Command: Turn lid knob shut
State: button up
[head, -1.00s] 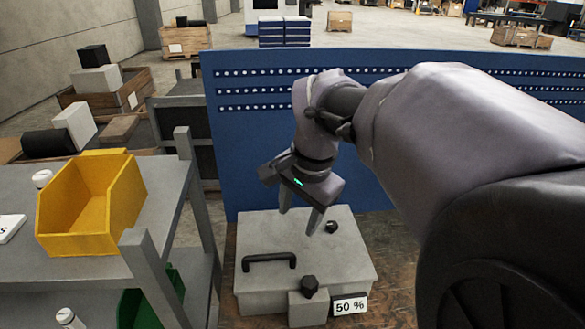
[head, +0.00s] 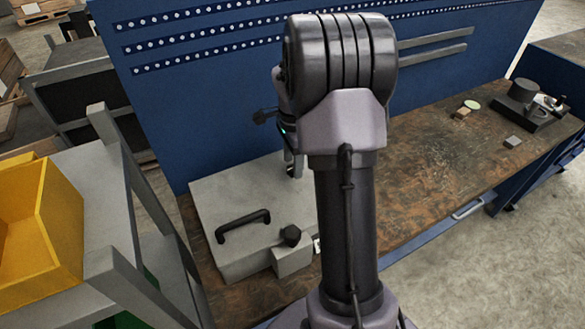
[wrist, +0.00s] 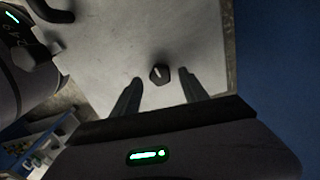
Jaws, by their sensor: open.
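The lid knob (wrist: 159,74) is small, dark and faceted, with a pale line on its top. In the wrist view it stands on the light grey lid (wrist: 110,60), just beyond and between the two fingertips. My gripper (wrist: 158,88) is open and empty, its fingers spread to either side of the knob's line. In the head view the grey box lid (head: 225,195) lies flat on the bench, and my gripper (head: 291,165) is over its back right part. My arm hides much of the gripper and the lid's right side there.
A black handle (head: 243,226) and a second dark knob (head: 291,235) on a front block are near the gripper. A blue perforated panel (head: 210,120) stands behind. A grey cart with a yellow bin (head: 60,225) is at left. The bench's middle right is clear.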

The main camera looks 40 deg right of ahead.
jog(key=shift+w+f, duration=0.1)
jog(key=shift+f, duration=0.5)
grip_shut()
